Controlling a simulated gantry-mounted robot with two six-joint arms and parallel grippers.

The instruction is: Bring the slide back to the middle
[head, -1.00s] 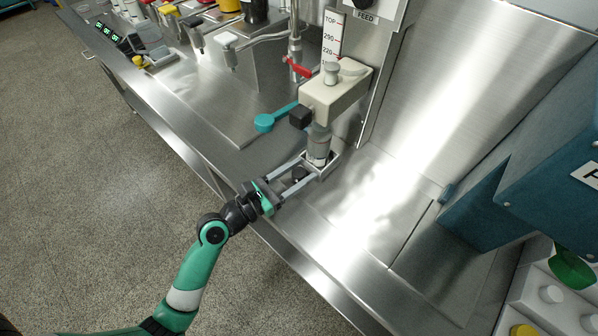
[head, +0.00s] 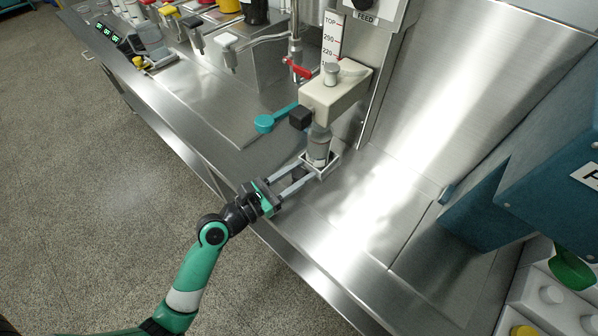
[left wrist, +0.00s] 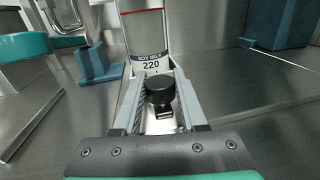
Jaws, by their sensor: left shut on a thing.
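The slide (head: 331,170) is a small pale metal carrier low on the steel worktop. A clear cylinder (head: 319,146) stands upright in it, beneath the beige head block. In the left wrist view the cylinder (left wrist: 146,32) carries a label reading SOY MILK 220. A black knob (left wrist: 158,90) sits at the slide's near end. My left gripper (head: 300,174) reaches in from the front left, its two grey fingers on either side of the knob and shut on it. The exact contact is partly hidden. My right gripper is not in view.
The beige head block (head: 333,96) with a black piece hangs over the cylinder. A teal lever (head: 275,118) sticks out to the left, with a red handle (head: 298,68) behind. A large teal box (head: 550,160) stands at right. Bare steel lies between.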

